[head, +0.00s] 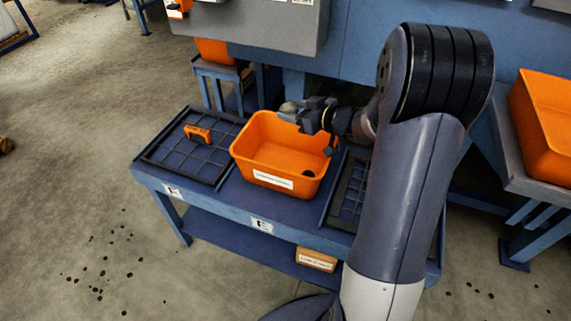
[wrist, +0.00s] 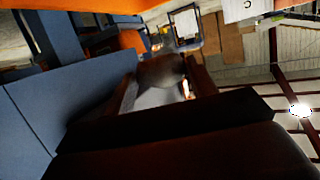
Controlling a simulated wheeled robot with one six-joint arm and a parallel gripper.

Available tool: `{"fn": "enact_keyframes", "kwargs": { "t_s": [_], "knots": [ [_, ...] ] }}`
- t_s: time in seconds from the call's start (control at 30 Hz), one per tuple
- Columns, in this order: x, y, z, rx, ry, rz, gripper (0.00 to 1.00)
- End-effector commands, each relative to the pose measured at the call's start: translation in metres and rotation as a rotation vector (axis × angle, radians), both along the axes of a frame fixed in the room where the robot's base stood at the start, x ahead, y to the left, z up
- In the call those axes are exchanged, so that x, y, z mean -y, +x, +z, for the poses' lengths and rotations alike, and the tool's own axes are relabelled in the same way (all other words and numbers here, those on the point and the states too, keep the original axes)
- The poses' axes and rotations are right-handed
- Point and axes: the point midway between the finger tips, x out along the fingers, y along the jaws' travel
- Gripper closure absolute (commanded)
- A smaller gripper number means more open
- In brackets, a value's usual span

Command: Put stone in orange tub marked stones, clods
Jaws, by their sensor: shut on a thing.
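The orange tub (head: 262,155) stands on the blue table in the head view, with a white label on its front that is too small to read. A small dark lump (head: 308,173) lies inside it at the right. My gripper (head: 294,112) is over the tub's back rim, pointing left. It is shut on a greyish stone (head: 288,108), which sits at or just above the rim; I cannot tell whether they touch. In the wrist view the stone (wrist: 161,71) shows brownish between the dark fingers.
A dark grid tray (head: 172,161) with a small orange object (head: 197,133) lies left of the tub. Another grid (head: 347,192) lies to its right, partly behind my arm. A box (head: 316,259) sits on the lower shelf. Another orange tub (head: 545,125) stands at the far right.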

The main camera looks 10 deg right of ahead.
Motion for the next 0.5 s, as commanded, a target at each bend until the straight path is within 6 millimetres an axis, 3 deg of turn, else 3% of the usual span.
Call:
{"fn": "enact_keyframes", "kwargs": {
  "t_s": [0.03, 0.2, 0.5],
  "knots": [
    [0.0, 0.0, -0.011, 0.001, 0.0, 0.0, 0.72],
    [0.0, 0.0, -0.029, 0.001, 0.0, 0.0, 0.72],
    [0.0, 0.0, -0.04, 0.001, 0.0, 0.0, 0.72]
  ]
}}
